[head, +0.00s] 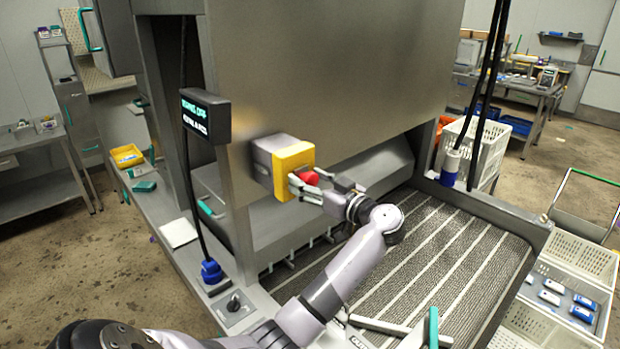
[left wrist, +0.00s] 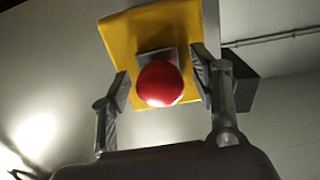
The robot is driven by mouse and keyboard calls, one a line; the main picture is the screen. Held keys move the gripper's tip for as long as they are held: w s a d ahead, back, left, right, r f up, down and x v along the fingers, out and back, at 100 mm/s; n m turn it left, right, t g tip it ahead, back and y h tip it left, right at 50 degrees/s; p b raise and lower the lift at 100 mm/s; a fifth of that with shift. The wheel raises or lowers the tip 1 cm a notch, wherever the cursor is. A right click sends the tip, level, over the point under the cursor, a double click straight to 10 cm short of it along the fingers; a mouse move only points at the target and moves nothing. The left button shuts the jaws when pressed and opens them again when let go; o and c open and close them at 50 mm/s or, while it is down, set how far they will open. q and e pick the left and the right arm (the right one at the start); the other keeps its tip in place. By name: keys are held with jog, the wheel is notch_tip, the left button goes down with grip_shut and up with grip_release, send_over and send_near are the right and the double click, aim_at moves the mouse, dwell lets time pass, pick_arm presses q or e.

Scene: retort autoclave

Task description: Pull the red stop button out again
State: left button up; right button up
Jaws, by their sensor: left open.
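The red stop button (head: 309,178) sits on a yellow-faced box (head: 294,160) fixed to the side of the steel machine. In the left wrist view the round red button (left wrist: 160,84) stands in front of the yellow plate (left wrist: 118,36), between my finger pads. My left gripper (head: 318,184) is open around the button, with one finger on each side. In the left wrist view the gripper (left wrist: 162,90) shows gaps between both pads and the button. My right gripper is not in view.
A small black display (head: 205,115) stands left of the button box. The steel machine body (head: 330,70) rises behind it. A ribbed conveyor bed (head: 430,250) lies below my arm. White crates (head: 580,255) stand at the right.

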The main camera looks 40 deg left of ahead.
pick_arm(q)
jog(key=shift+c, duration=0.5)
grip_shut()
dwell(0.3)
